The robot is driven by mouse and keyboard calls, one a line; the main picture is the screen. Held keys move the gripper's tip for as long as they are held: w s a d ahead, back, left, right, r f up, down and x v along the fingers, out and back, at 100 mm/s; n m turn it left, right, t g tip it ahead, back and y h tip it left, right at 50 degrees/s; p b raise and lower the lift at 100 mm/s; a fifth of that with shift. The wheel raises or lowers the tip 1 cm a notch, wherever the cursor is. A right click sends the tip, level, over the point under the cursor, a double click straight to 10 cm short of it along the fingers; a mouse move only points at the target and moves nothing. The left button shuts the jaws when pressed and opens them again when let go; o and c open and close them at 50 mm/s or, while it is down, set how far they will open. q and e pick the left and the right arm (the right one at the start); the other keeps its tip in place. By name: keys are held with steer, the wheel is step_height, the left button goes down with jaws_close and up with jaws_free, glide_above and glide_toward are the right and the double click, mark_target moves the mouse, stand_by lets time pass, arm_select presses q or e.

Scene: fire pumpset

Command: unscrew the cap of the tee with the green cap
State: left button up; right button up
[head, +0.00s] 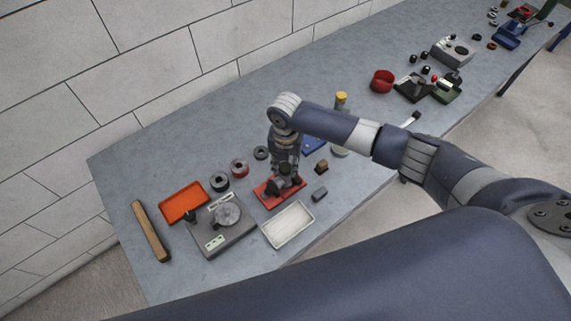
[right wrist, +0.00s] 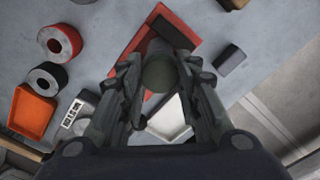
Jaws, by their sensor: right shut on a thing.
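My right gripper (head: 284,178) points down over a red base plate (head: 265,195) near the middle of the bench in the head view. In the right wrist view, the gripper (right wrist: 158,88) has its two fingers on either side of a round, dull green cap (right wrist: 159,74) and is shut on it. The red base (right wrist: 181,29) shows behind the cap. Most of the tee's body is hidden under the cap and by the fingers. My left gripper is not in view.
A white tray (head: 288,225) and a small dark block (head: 320,194) lie close to the red base. A grey device (head: 222,226), an orange tray (head: 184,203), tape rolls (head: 239,168) and a wooden bar (head: 150,231) are left. A red cup (head: 382,81) stands farther right.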

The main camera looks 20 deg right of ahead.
steer(key=shift+n, duration=0.3)
steer(key=n+b, duration=0.1)
steer(key=n, duration=0.2)
steer(key=shift+n, duration=0.8)
steer(key=shift+n+b, duration=0.45)
steer(key=shift+n, duration=1.85)
